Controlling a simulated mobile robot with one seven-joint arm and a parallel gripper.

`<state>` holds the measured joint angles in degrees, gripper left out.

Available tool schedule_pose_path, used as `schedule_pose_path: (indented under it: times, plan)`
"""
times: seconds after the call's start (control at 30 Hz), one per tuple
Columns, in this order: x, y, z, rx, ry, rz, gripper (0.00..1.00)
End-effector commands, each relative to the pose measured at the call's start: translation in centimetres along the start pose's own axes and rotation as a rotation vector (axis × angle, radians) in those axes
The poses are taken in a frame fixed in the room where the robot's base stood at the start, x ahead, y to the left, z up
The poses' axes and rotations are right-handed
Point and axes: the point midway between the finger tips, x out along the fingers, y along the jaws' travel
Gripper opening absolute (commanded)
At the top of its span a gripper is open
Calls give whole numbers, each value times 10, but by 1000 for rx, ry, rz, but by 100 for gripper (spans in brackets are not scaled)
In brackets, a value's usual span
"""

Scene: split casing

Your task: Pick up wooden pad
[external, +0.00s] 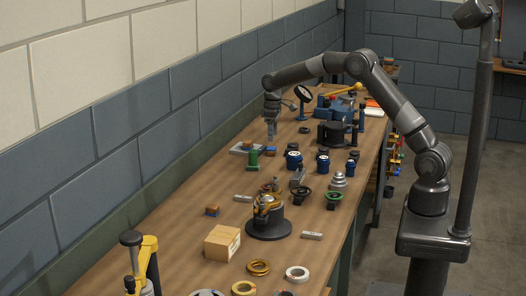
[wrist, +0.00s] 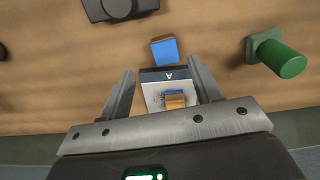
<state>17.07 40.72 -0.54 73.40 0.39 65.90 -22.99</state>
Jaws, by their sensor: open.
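In the wrist view, a small wood-sided block with a blue face (wrist: 174,98) sits on a light plate (wrist: 153,93) marked with an A on its dark band. A second blue-topped block (wrist: 165,50) lies just beyond that band. I cannot tell which one is the wooden pad. My gripper (wrist: 161,66) is open, its fingers on either side of the plate and apart from both blocks. In the external view my gripper (external: 271,134) points down over the far left of the bench, close to the plate (external: 240,148).
A green cylinder (wrist: 282,57) stands right of my gripper in the wrist view, and a dark part (wrist: 120,8) lies at the top. In the external view, a larger wooden block (external: 221,243) and a black-based casing (external: 268,227) stand nearer on the crowded bench.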

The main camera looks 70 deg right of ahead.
Motion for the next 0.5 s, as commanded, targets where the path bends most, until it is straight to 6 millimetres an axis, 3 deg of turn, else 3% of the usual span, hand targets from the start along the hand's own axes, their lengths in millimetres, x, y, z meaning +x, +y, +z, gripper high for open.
schedule_pose_path:
  times: [0.27, 0.5]
  plan:
    - [20, -2, -2, 0, -1, -1, 58]
    - [54, -8, -8, 0, -2, -1, 58]
